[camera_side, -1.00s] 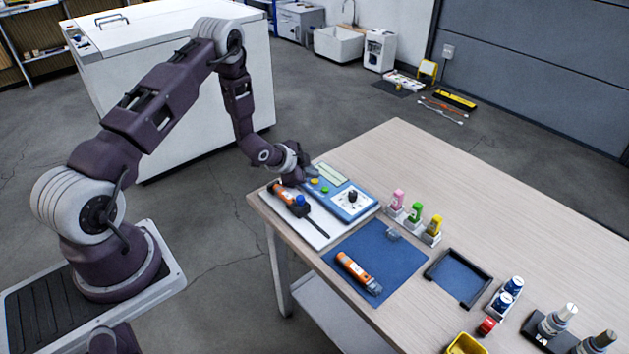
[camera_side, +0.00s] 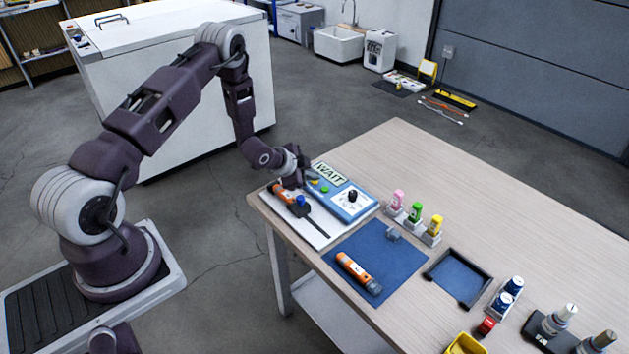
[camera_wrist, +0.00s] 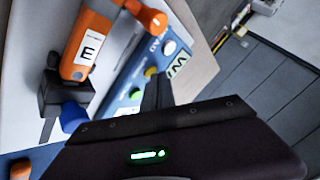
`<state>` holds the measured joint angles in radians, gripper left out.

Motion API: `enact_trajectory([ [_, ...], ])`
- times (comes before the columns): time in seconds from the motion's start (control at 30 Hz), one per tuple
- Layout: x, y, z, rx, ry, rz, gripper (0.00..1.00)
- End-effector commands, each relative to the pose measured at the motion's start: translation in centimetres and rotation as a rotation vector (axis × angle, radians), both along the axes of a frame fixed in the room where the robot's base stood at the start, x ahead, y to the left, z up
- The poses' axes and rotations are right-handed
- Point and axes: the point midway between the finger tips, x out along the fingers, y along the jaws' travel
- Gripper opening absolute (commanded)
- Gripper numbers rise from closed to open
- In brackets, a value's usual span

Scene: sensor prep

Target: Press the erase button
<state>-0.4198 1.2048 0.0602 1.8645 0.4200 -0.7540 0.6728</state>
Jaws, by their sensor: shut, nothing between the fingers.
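A blue control panel (camera_side: 346,207) lies at the table's near left corner. Its display (camera_side: 330,174) reads "WAIT". A yellow button (camera_side: 315,186) and a green button (camera_side: 325,189) sit below the display. In the wrist view the yellow button (camera_wrist: 150,72) and green button (camera_wrist: 136,94) show on the panel (camera_wrist: 120,105). My gripper (camera_side: 308,182) is shut and empty, low over the panel's left end. In the wrist view its fingertips (camera_wrist: 160,76) are beside the yellow button; I cannot tell whether they touch. Button labels are unreadable.
An orange probe (camera_side: 283,193), labelled "E" in the wrist view, lies in a black holder with a blue knob (camera_side: 300,200), close beside my gripper. Another orange probe (camera_side: 354,268) lies on a blue mat (camera_side: 400,262). Coloured bottles (camera_side: 415,213) stand right of the panel.

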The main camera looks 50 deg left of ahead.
Motion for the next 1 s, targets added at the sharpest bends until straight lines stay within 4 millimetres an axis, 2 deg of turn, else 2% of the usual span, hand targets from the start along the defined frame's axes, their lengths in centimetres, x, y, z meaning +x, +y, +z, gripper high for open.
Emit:
enact_trajectory([
  [0.37,0.0,0.0,0.0,0.0,0.001,0.001,0.0],
  [0.7,-0.1,0.0,1.5,-0.001,0.001,0.001,0.0],
  [1.0,0.0,0.0,1.8,0.0,0.0,0.0,0.0],
])
